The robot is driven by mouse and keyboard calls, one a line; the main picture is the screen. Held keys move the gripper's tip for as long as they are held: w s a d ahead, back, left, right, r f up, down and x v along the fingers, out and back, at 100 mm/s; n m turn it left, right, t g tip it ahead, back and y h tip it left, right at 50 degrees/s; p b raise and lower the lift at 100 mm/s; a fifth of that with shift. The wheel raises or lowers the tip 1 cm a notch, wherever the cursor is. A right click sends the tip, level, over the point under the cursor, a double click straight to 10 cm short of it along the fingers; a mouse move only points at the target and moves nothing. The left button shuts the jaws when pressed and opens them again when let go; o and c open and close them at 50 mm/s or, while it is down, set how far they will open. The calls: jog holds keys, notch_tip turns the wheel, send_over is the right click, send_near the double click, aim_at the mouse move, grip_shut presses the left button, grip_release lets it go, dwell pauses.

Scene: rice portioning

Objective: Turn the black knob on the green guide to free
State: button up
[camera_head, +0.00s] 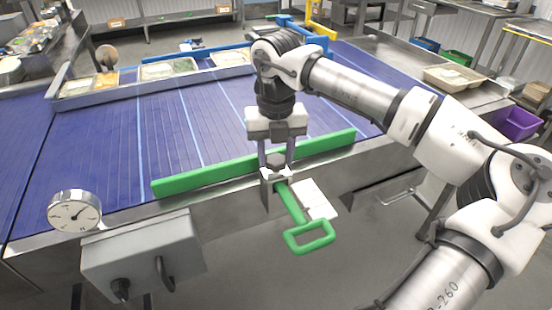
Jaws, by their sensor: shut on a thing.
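The green guide (205,178) is a long bar lying along the near edge of the blue conveyor. A green rod with a loop handle (309,237) sticks out from its middle toward me, over the front edge. My gripper (276,172) points straight down at the metal bracket where the rod meets the conveyor edge. Its fingers are closed around the black knob (275,159), which shows only as a small dark patch between them. The fingers hide most of the knob, so I cannot tell which way it is turned.
A grey control box (145,255) with a black dial and handle stands at the front left, with a round gauge (74,212) above it. A white card (315,199) is beside the green rod. Food trays (168,70) line the far side. The conveyor belt is clear.

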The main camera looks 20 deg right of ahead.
aim_at(275, 159)
jog(key=n+b, duration=0.1)
jog(key=n, duration=0.5)
jog(key=shift+b, duration=0.3)
jog(key=n, duration=0.6)
jog(key=shift+b, duration=0.4)
jog(key=o, duration=1)
jog(key=shift+r, duration=0.1)
notch_tip(275, 159, up, 14)
jog(key=shift+f, duration=0.15)
jog(key=shift+a+f, duration=0.1)
